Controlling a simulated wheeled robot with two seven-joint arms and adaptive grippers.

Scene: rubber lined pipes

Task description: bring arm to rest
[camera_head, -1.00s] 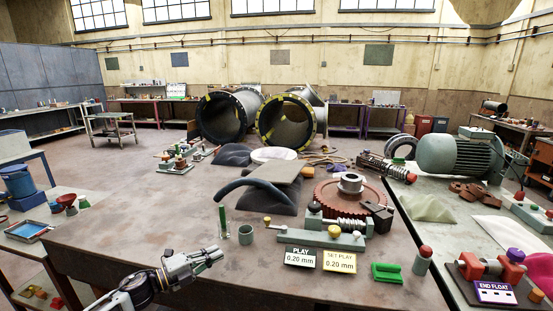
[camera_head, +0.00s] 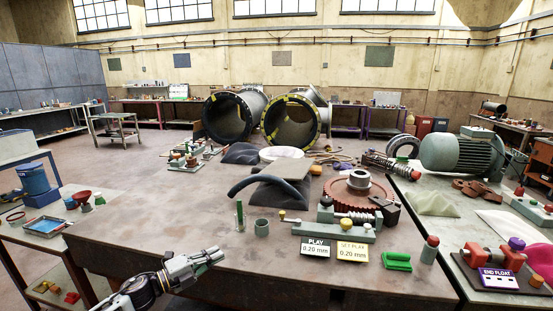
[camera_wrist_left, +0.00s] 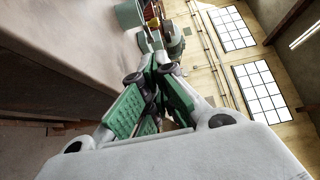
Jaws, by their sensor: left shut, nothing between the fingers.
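My left gripper (camera_head: 214,256) is at the front edge of the main workbench (camera_head: 180,230), low in the head view, with its arm coming in from the bottom left. Its fingers are together and hold nothing. In the left wrist view the green-padded fingers (camera_wrist_left: 150,92) close toward each other, with the bench side to the left and the wall windows to the right. My right gripper does not show in either view.
A side table with a blue tray (camera_head: 44,226) stands left.

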